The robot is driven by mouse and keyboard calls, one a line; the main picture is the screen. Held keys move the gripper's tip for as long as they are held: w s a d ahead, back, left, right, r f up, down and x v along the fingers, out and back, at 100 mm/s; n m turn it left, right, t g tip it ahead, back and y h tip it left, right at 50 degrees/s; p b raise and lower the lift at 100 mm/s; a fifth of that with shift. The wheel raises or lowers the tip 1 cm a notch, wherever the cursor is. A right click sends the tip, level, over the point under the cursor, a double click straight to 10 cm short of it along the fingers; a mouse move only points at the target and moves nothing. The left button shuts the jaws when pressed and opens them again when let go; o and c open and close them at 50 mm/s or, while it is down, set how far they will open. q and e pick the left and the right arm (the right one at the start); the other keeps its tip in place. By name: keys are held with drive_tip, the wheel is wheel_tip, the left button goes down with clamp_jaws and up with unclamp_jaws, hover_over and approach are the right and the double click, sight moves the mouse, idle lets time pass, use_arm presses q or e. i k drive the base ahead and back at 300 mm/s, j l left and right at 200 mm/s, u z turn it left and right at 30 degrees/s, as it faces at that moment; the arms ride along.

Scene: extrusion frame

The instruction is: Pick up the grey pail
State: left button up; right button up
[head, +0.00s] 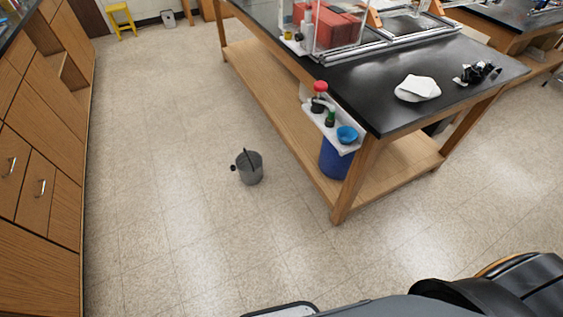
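A grey pail (251,169) stands upright on the tiled floor, a little left of the picture's middle, with a dark handle across its top. It is on open floor to the left of the wooden lab bench. Neither of my grippers can be made out in the head view. Only dark parts of my own body show along the bottom edge.
A black-topped lab bench (345,90) with a low wooden shelf stands right of the pail. A blue container (334,160) sits at its near end. Wooden cabinets (40,150) line the left. A yellow stool (121,20) stands far back. Floor around the pail is clear.

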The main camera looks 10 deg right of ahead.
sight(249, 164)
drive_tip(key=i+j, duration=0.3)
drive_tip(key=i, duration=0.2)
drive_tip(key=i+j+z, duration=0.1)
drive_tip(key=i+j, duration=0.15)
drive_tip(key=i, duration=0.3)
drive_tip(key=i+j, duration=0.35)
drive_tip(key=i, duration=0.15)
drive_tip(key=i+j+z, duration=0.1)
drive_tip(key=i+j, duration=0.2)
drive_tip(key=i, duration=0.2)
